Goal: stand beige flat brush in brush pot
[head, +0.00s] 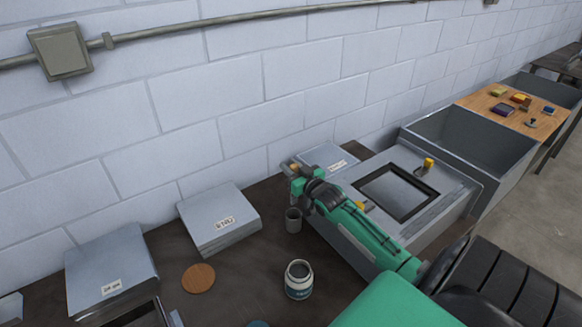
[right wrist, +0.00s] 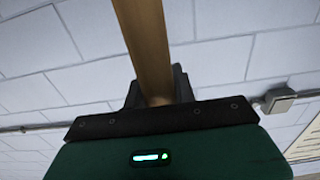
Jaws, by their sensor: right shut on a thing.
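My right gripper (head: 293,178) is shut on the beige flat brush, whose beige length (right wrist: 144,45) runs up between the fingers in the right wrist view. In the head view the brush is mostly hidden by the gripper, with only a small tan bit showing at the fingers. A small grey cup (head: 293,220), which looks like the brush pot, stands upright on the dark bench just below the gripper in the picture. The gripper appears above and apart from it. I cannot see into the cup clearly. My left gripper is not in view.
An open jar with a label (head: 298,281) stands nearer than the cup. A round wooden disc (head: 198,278) and stacks of grey sheets (head: 218,213) lie to the left. A grey machine with a dark window (head: 393,190) is at the right, beside grey bins (head: 470,140).

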